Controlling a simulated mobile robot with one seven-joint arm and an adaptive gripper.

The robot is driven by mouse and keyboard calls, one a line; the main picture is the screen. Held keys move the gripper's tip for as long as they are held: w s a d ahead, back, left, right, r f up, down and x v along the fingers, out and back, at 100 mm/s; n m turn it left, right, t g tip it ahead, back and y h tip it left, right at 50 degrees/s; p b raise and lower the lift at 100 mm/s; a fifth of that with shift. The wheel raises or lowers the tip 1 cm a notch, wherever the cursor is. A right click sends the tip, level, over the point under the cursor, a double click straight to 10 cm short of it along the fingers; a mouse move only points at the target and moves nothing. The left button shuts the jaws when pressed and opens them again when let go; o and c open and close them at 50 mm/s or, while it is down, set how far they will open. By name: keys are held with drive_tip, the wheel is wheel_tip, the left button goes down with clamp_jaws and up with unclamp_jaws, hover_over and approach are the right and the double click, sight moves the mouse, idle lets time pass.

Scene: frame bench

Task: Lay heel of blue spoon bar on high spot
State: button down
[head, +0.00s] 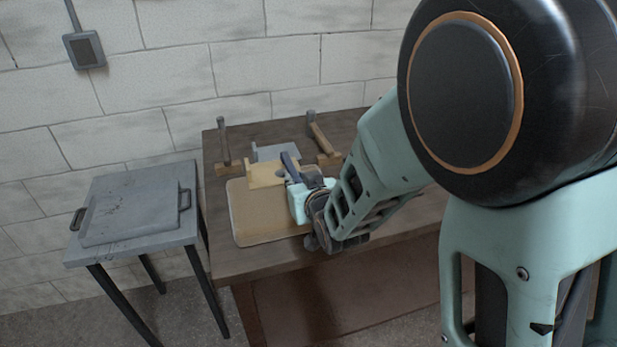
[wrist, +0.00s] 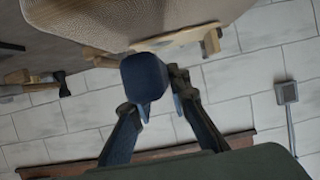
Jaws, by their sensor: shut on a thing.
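My gripper (head: 293,181) is over the bench, above the right part of a tan pad. It is shut on the blue spoon bar (head: 290,166), which shows as a dark blue bar pointing up and away. In the wrist view the bar's blunt dark blue end (wrist: 145,77) faces the camera between my fingers (wrist: 158,108). A pale yellow piece (head: 262,176) with a notched edge stands at the back of the pad, just beside the bar. I cannot tell whether they touch. I cannot make out the high spot.
The tan pad (head: 262,223) lies on the brown bench (head: 228,262). Wooden pieces with dark upright parts stand at the back left (head: 223,150) and back right (head: 322,138), with a grey block (head: 277,151) between. A grey side table (head: 95,254) bears a handled grey slab (head: 131,212).

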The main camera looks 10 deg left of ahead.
drive_tip(key=shift+a+f+b, duration=0.25)
drive_tip(key=shift+f+b, duration=0.25)
drive_tip(key=shift+f, duration=0.5)
drive_tip(key=shift+a+f+b, duration=0.2)
drive_tip(key=shift+f+b, duration=0.3)
drive_tip(key=shift+f, duration=0.45)
drive_tip(key=shift+f, duration=0.2)
drive_tip(key=c, duration=1.8)
unclamp_jaws()
drive_tip(key=shift+r, duration=0.1)
